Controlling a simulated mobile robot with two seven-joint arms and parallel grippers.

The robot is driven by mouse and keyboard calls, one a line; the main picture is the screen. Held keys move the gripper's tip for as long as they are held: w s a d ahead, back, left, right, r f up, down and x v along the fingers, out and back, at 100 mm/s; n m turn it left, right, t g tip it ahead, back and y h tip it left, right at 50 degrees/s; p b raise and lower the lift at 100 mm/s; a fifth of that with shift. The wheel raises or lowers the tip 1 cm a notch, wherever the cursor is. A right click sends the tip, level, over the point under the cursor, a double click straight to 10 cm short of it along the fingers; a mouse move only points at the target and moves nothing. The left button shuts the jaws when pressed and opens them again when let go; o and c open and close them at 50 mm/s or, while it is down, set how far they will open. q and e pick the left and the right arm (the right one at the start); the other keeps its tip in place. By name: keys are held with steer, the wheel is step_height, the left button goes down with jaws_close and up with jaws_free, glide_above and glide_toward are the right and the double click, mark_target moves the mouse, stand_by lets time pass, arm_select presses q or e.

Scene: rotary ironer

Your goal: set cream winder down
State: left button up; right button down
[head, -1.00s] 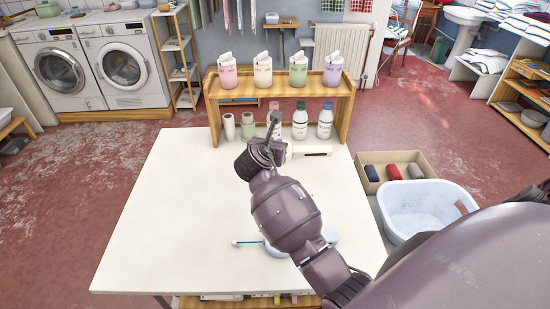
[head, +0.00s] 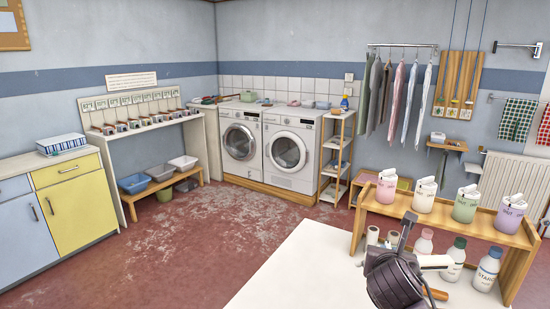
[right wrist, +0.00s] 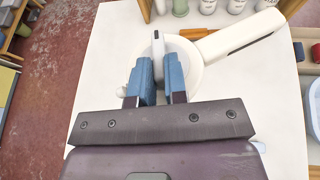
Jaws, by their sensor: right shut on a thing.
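In the right wrist view, my right gripper (right wrist: 159,82) is shut on the upright grip of the cream winder (right wrist: 190,62). The winder has a round body and a long arm with a dark slot reaching to the upper right. It is over the white table (right wrist: 110,45), and I cannot tell whether it touches the top. In the head view, part of the winder (head: 436,261) shows beside my dark right wrist, which hides the rest of it. My left gripper is not in view.
A wooden rack (head: 452,222) stands at the table's back, with several labelled tubs on top and bottles (head: 453,260) below. The winder is close to these bottles. The table's near left part (head: 300,275) is clear. Washing machines (head: 290,150) stand along the back wall.

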steer(key=s+a+f+n+y, duration=0.2)
steer(key=s, duration=0.3)
steer(key=s+a+f+n+t+y, duration=0.1)
steer(key=s+a+f+n+y, duration=0.1)
steer(key=s, duration=0.3)
steer(key=shift+f+y, duration=0.5)
steer(key=shift+f, duration=0.25)
steer(key=shift+r, duration=0.1)
